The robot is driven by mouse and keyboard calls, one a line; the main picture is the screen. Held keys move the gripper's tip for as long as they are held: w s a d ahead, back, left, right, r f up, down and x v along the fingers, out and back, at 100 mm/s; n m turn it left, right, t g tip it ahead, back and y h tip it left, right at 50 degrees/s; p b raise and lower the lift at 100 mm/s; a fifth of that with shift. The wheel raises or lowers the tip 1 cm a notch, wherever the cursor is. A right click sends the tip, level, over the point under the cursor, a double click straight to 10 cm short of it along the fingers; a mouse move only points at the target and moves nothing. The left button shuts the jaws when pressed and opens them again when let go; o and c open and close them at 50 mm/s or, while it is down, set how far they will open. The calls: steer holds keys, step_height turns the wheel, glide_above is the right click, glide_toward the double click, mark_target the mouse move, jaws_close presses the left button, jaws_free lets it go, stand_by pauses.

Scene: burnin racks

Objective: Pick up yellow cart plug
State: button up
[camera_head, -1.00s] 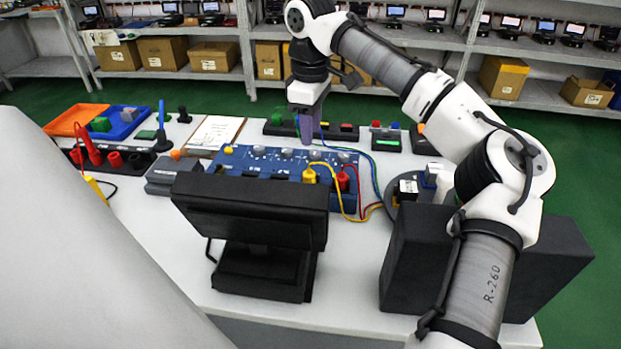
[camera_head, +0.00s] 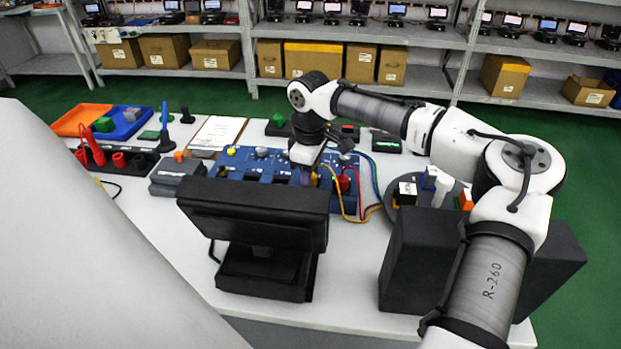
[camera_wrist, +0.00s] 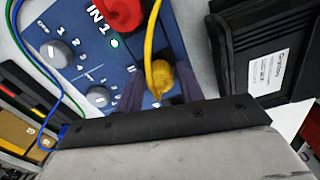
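The yellow cart plug (camera_wrist: 161,77) sits at the edge of a blue panel (camera_wrist: 75,45) in the wrist view, with a yellow cable rising from its top. My gripper (camera_wrist: 157,88) is low over it, with a finger on each side of the plug. Blue panel shows between the left finger and the plug, so the fingers look open. In the head view my gripper (camera_head: 307,178) is down at the blue panel (camera_head: 238,160), and it and the monitor hide most of the plug.
A red plug (camera_wrist: 122,12) is close beside the yellow one. A black monitor (camera_head: 253,212) stands in front of the panel. A round dark tray (camera_head: 400,222) with small blocks is to the right. Blue, green, red and yellow cables loop near the gripper.

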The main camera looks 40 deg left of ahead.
steer(key=c, duration=0.8)
steer(key=shift+o, duration=0.2)
